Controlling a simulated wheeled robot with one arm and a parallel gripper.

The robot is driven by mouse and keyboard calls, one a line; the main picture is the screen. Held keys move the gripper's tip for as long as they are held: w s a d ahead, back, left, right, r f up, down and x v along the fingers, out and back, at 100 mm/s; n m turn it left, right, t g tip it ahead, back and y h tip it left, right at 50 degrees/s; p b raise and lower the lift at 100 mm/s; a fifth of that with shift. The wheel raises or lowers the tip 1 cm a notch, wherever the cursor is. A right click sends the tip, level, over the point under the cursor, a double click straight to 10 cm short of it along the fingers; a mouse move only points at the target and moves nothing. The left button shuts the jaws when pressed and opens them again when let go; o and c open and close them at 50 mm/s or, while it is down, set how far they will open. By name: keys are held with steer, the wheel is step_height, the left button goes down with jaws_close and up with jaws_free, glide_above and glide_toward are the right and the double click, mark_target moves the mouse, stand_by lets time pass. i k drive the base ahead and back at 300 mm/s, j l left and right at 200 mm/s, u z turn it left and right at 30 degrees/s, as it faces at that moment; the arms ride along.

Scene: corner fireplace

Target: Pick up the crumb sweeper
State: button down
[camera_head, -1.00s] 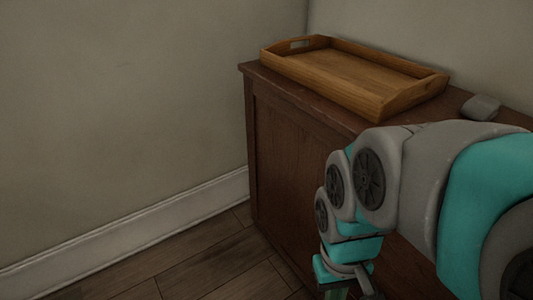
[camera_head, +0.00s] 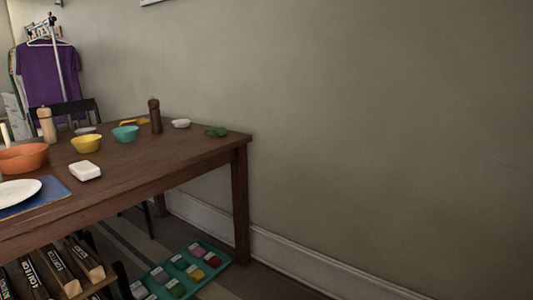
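I cannot tell for sure which thing is the crumb sweeper. A smaller white rounded object (camera_head: 181,123) lies near the back edge, right of a dark brown mill (camera_head: 155,116). A green object (camera_head: 216,132) lies near the table's right corner. My gripper and arm are out of view.
The table also holds an orange bowl (camera_head: 23,157), a yellow bowl (camera_head: 87,144), a teal bowl (camera_head: 125,133) and a white plate (camera_head: 18,191). A teal tray (camera_head: 215,257) is on the floor below. A bare wall (camera_head: 390,130) fills the right.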

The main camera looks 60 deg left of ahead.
mark_target(84, 171)
steer(key=k+u, duration=0.1)
steer(key=u, duration=0.3)
steer(key=k+u, duration=0.1)
steer(key=u, duration=0.3)
steer(key=k+j+u, duration=0.1)
steer(key=u, duration=0.25)
steer(key=i+u, duration=0.1)
steer(key=u, duration=0.75)
steer(key=i+u, duration=0.15)
steer(key=u, duration=0.25)
steer(key=i+u, duration=0.1)
steer(key=u, duration=0.75)
steer(key=i+l+u, duration=0.1)
steer(key=l, duration=0.25)
steer(key=i, duration=0.1)
